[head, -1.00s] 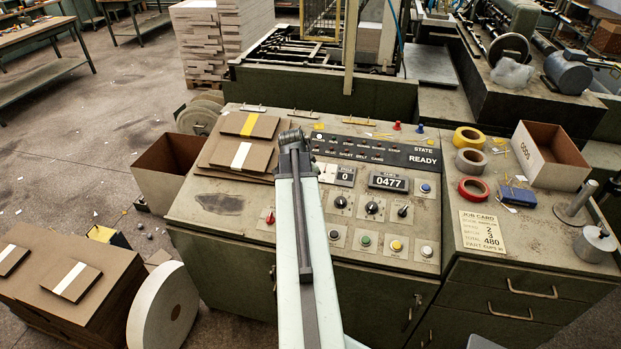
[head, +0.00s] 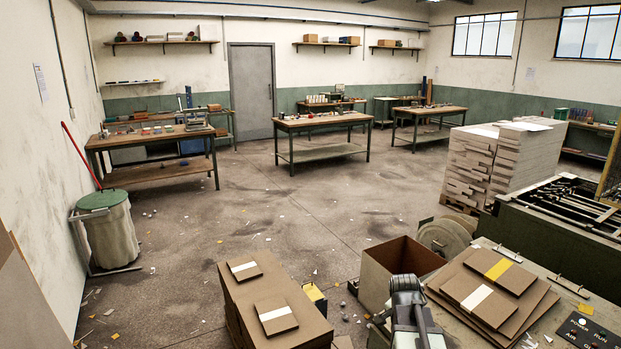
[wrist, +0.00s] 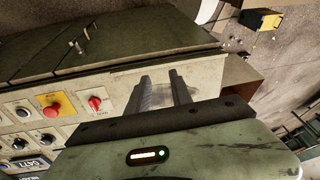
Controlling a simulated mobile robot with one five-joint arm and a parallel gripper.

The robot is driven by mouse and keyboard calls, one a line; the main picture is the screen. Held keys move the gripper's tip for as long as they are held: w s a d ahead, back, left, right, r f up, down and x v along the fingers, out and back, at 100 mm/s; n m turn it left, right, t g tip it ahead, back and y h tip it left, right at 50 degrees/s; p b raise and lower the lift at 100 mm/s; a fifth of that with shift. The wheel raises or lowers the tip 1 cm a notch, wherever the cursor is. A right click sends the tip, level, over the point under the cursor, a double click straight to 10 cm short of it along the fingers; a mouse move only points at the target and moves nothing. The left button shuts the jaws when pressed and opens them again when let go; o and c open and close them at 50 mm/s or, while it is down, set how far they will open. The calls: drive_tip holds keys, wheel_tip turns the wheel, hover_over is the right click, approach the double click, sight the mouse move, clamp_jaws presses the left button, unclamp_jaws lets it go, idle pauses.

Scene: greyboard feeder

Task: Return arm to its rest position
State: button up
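My arm (head: 410,312) shows at the bottom edge of the head view, beside the console's left end. In the wrist view my gripper (wrist: 160,76) has its two grey fingers apart, with nothing visible between them. The fingers are over the beige face of the console (wrist: 125,80), near a red knob (wrist: 95,103) and a red button on a yellow plate (wrist: 52,110). The fingertips do not show clearly in the head view.
A bin (head: 108,235) is at the left wall. Open floor (head: 300,205) leads to the workbenches (head: 320,125).

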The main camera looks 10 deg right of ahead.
drive_tip(key=s+a+n+g+y, duration=0.1)
drive_tip(key=s+a+n, duration=0.2)
drive_tip(key=a, duration=0.9)
drive_tip(key=s+a+f+n+g+y, duration=0.1)
drive_tip(key=s+a+n, duration=0.2)
drive_tip(key=a+n, duration=0.7)
drive_tip(key=a, duration=0.3)
drive_tip(key=shift+f+y, duration=0.15)
drive_tip(key=shift+y, duration=0.25)
drive_tip(key=shift+d, duration=0.15)
